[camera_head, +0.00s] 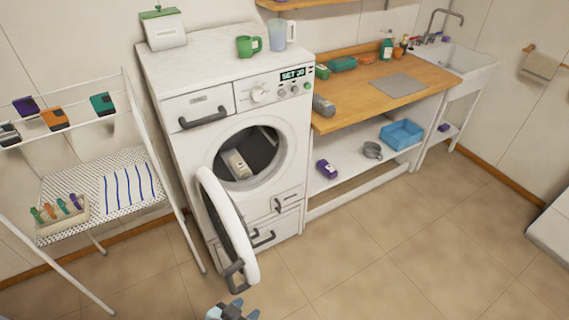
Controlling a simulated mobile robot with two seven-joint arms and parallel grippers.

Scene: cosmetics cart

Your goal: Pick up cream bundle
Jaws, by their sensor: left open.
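A cream bundle (237,163) lies inside the drum of the white washing machine (180,155), near the lower left of the opening. The machine's round door (226,225) stands open, swung out to the front left. My left gripper (234,310) shows at the bottom edge of the view, low in front of the open door and well apart from the bundle. It is open, and I see nothing between its fingers. Most of it is cut off by the frame edge. My right gripper is not in view.
A white drying rack (110,165) with coloured bundles and a peg box (62,220) stands at the left. A wooden counter (350,115) with a lower shelf holding a blue basket (401,134) stands at the right. The tiled floor (390,240) in front is clear.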

